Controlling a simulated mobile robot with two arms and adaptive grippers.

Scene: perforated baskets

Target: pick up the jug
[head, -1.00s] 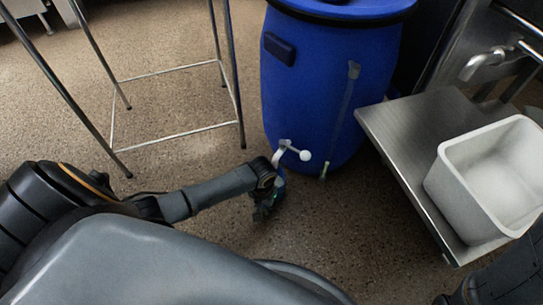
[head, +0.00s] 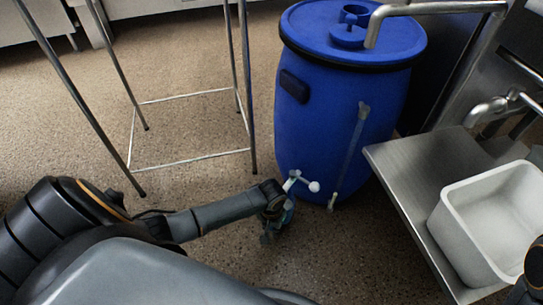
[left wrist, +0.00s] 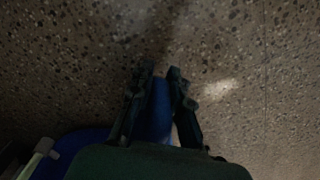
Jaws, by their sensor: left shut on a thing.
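My left gripper (head: 272,222) is low over the floor, just in front of the blue barrel and below its white tap. It is shut on a small blue thing, seemingly the jug (head: 289,212), mostly hidden by the fingers. In the left wrist view the blue jug (left wrist: 161,112) shows as a narrow strip between the two dark fingers (left wrist: 161,78). Its full shape and handle cannot be made out. My right gripper is not in view; only a dark part of my right arm shows at the lower right edge.
The blue barrel (head: 340,110) with its white tap (head: 300,183) stands close behind the left gripper. A steel counter (head: 395,170) with a white basin (head: 490,215) is at the right. A thin metal frame (head: 250,120) stands at the left. Speckled floor (head: 200,180) between them is free.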

